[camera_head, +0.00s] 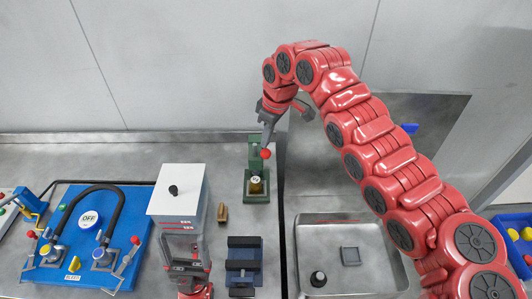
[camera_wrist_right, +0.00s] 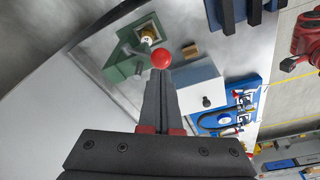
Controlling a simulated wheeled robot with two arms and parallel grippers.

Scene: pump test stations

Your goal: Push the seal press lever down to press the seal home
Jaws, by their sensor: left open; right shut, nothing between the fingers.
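The green seal press (camera_head: 257,186) stands on the bench left of the dark seam, with a brass-coloured piece (camera_head: 256,186) on its base. Its lever ends in a red ball knob (camera_head: 266,154). My right gripper (camera_head: 267,142) is shut and empty, pointing down with its fingertips at the knob. In the right wrist view the knob (camera_wrist_right: 161,58) sits just beyond the shut fingertips (camera_wrist_right: 158,78); I cannot tell whether they touch. The press (camera_wrist_right: 137,48) shows behind it. My left gripper (camera_head: 186,248) is open and empty at the front of the bench, near the white box.
A white box (camera_head: 178,190) with a black knob and a small brown block (camera_head: 222,213) stand left of the press. A dark blue fixture (camera_head: 243,262) is in front. A metal sink (camera_head: 338,220) lies right, a blue pump station (camera_head: 85,230) left.

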